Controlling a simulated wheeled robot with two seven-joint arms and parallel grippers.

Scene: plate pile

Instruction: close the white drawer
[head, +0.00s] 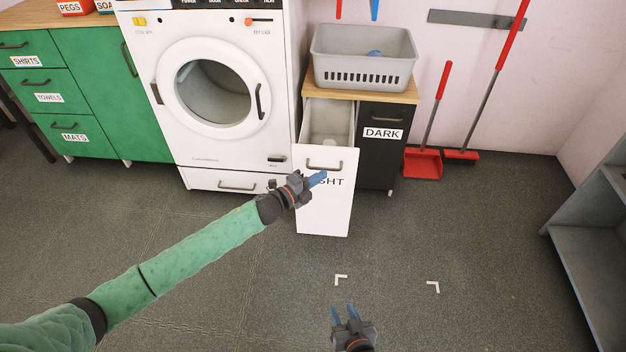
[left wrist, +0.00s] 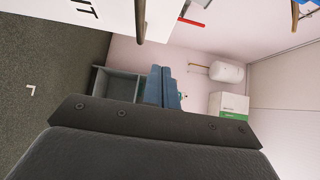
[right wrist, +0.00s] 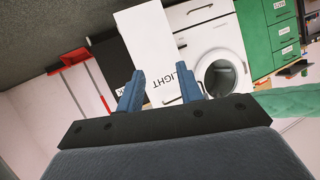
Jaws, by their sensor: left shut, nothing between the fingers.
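The white drawer (head: 325,215), labelled LIGHT, stands pulled out from the cabinet with its inside open to view. Its metal handle (head: 324,166) is on the upper part of the front. My left gripper (head: 318,180) is shut and empty, in front of the drawer's face just below the handle, hiding part of the label. I cannot tell whether it touches. In the left wrist view the drawer front (left wrist: 60,8) and handle (left wrist: 140,20) are at the top, beyond the shut fingers (left wrist: 161,86). My right gripper (head: 345,312) is open and empty, low over the floor; the drawer also shows in the right wrist view (right wrist: 150,45).
The black DARK bin front (head: 378,160) is beside the drawer, with a grey basket (head: 364,60) on top. A white washer (head: 215,95) stands left. A red dustpan (head: 422,163) and broom (head: 462,154) are right. A grey shelf (head: 590,250) is far right. The floor in front is clear.

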